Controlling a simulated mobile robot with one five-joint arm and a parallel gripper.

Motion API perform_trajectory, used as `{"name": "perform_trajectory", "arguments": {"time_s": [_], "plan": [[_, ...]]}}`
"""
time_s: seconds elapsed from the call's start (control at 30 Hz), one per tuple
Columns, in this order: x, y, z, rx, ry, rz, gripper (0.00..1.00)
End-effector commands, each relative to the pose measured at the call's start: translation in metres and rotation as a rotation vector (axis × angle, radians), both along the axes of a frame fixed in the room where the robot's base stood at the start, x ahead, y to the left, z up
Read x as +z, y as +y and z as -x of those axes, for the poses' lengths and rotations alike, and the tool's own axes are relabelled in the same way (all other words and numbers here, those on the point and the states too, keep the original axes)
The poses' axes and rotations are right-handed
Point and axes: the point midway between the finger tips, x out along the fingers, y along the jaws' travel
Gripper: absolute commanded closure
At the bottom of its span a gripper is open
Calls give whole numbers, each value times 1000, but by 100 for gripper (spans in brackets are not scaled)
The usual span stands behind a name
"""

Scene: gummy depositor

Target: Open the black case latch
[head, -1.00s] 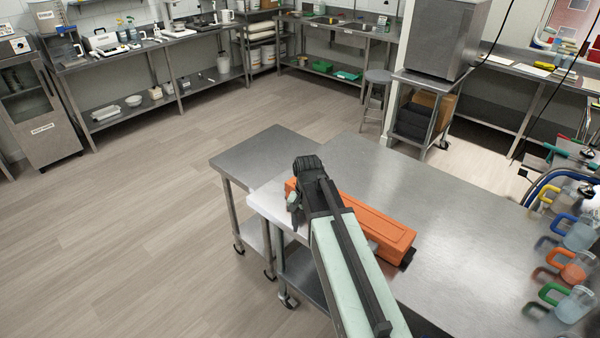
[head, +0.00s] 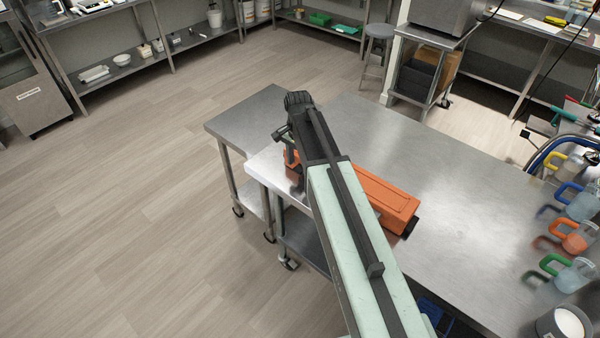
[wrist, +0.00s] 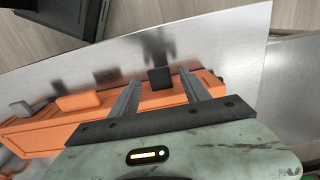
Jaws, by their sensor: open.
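The orange case (head: 388,203) lies on the steel table, partly hidden behind my arm in the head view. In the wrist view the case (wrist: 60,133) runs across the picture, with an orange handle (wrist: 78,102) on its far side. A black latch (wrist: 160,78) stands at the case's far edge, right of the handle. A grey latch (wrist: 20,108) sits left of the handle. My gripper (wrist: 160,80) is open, with one finger on each side of the black latch in the picture. I cannot tell whether they touch it. In the head view my gripper (head: 288,150) is above the case's left end.
The steel table (head: 465,200) is clear around the case. Jugs with coloured handles (head: 575,240) line its right side, and a white-filled container (head: 565,325) is at the bottom right. A lower side table (head: 250,118) adjoins at the left. Open floor (head: 130,190) lies further left.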

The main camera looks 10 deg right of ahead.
Motion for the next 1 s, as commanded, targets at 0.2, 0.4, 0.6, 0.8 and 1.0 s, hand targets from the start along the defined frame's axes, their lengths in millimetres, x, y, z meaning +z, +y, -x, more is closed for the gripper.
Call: {"name": "perform_trajectory", "arguments": {"time_s": [0.2,0.4,0.6,0.8,1.0], "plan": [[-12,-1,0,0,0,0,45],[-11,-1,0,-1,0,0,65],[-11,-1,0,-1,0,0,100],[-12,0,2,-1,-12,16,100],[-16,5,7,-1,-61,84,100]]}}
